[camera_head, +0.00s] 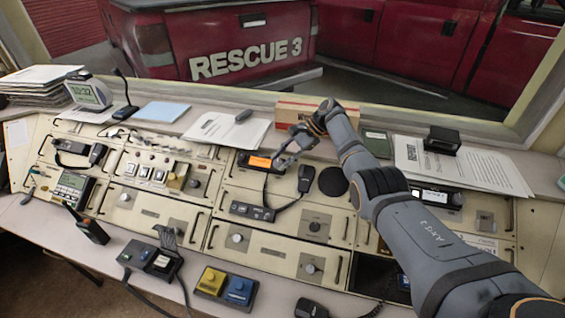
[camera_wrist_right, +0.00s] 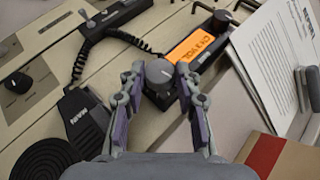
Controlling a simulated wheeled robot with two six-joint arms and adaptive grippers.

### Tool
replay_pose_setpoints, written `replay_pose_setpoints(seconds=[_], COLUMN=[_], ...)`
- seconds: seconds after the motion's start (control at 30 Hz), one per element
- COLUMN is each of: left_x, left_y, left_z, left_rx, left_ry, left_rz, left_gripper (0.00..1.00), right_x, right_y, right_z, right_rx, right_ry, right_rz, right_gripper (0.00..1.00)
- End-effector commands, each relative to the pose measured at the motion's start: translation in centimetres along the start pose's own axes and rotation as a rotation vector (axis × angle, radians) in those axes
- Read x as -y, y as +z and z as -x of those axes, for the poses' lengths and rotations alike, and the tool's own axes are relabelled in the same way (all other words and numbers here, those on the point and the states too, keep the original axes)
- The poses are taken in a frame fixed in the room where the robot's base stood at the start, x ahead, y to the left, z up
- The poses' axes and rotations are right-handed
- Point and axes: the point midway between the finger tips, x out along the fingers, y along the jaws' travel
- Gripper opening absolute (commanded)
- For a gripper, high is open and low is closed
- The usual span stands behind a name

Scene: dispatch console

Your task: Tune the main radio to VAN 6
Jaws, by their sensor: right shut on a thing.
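The main radio is a dark unit with an orange lit display (camera_head: 260,162) near the middle of the console. The display also shows in the right wrist view (camera_wrist_right: 196,48); its small text is turned and I cannot read it surely. A round grey-topped knob (camera_wrist_right: 159,71) sits at the radio's end beside the display. My right gripper (camera_head: 283,163) comes down from the right over this end. In the right wrist view its two fingers (camera_wrist_right: 160,82) are shut on the knob, one on each side. My left gripper is not in view.
A black hand microphone marked MAIN (camera_wrist_right: 76,122), on a coiled cord, lies beside the radio. A cardboard box (camera_head: 300,108) stands behind my right wrist. Papers (camera_head: 228,129) lie on the back ledge. Another dark radio unit (camera_head: 436,196) is to the right, past my forearm.

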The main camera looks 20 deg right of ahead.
Motion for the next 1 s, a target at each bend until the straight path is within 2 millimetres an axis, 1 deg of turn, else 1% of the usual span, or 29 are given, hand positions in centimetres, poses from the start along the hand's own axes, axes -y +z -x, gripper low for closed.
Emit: replay_pose_setpoints(seconds=[0.27,0.3,0.43,0.47,0.77,0.87,0.97,1.0], left_x=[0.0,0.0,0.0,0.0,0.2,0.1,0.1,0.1], left_y=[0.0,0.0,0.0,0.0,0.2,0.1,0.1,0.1], left_z=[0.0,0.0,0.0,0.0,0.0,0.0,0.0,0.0], left_rx=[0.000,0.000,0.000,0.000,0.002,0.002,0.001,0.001], left_ry=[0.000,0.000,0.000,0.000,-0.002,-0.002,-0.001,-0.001], left_rz=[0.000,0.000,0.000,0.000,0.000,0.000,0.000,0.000], left_gripper=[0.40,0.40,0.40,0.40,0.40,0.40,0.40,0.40], right_x=[-0.2,-0.2,-0.1,-0.1,-0.1,0.0,0.0,0.1], right_y=[0.0,0.0,0.0,0.0,0.0,-0.1,-0.1,-0.1], right_z=[-0.2,-0.2,-0.2,-0.1,0.2,1.4,3.7,4.8], right_rx=[0.003,0.003,0.003,0.002,0.001,-0.001,-0.001,-0.001], right_ry=[0.004,0.004,0.003,0.003,0.001,-0.002,-0.002,-0.003], right_rz=[-0.004,-0.004,-0.003,-0.003,-0.002,-0.002,-0.002,-0.003], right_gripper=[0.01,0.36,0.54,0.55,0.55,0.55,0.55,0.55])
